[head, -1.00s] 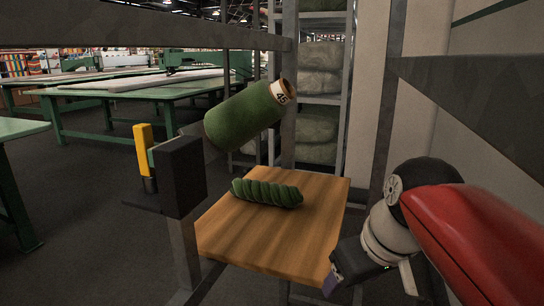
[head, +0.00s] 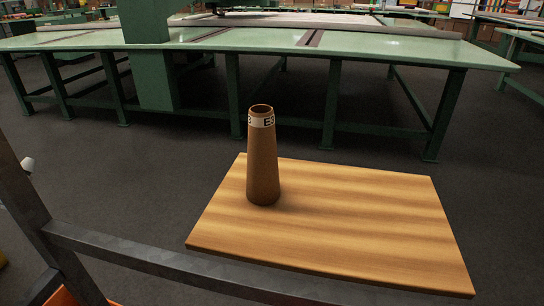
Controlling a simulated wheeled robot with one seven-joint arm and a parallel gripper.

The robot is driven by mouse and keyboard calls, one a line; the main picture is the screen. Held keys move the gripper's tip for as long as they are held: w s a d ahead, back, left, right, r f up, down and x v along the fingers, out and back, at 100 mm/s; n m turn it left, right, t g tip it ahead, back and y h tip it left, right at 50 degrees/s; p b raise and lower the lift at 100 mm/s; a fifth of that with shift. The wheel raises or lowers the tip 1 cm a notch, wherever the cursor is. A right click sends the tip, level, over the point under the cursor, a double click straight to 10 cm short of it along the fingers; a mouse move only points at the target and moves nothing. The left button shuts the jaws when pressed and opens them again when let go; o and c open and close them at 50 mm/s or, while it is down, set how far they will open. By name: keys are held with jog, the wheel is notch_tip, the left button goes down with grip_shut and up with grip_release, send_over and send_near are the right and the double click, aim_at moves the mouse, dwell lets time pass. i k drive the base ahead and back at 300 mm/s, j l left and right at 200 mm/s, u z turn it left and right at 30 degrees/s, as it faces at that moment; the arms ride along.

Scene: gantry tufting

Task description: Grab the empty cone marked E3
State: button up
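A bare brown cone (head: 263,168) stands upright on a wooden board (head: 370,225), near its left side. It has no yarn on it. A white band near its top carries a dark marking that starts with E; the second character is partly turned away and looks like a 3. My gripper is not in the head view now.
A dark metal rail (head: 160,262) runs across the front, between me and the board. A long green table (head: 330,45) with several legs stands behind the board. The board is clear to the right of the cone. Dark floor lies around it.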

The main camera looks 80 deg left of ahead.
aim_at(263, 186)
jog(key=k+u, duration=0.1)
jog(key=u, duration=0.7)
jog(key=k+j+u, duration=0.1)
jog(key=u, duration=1.95)
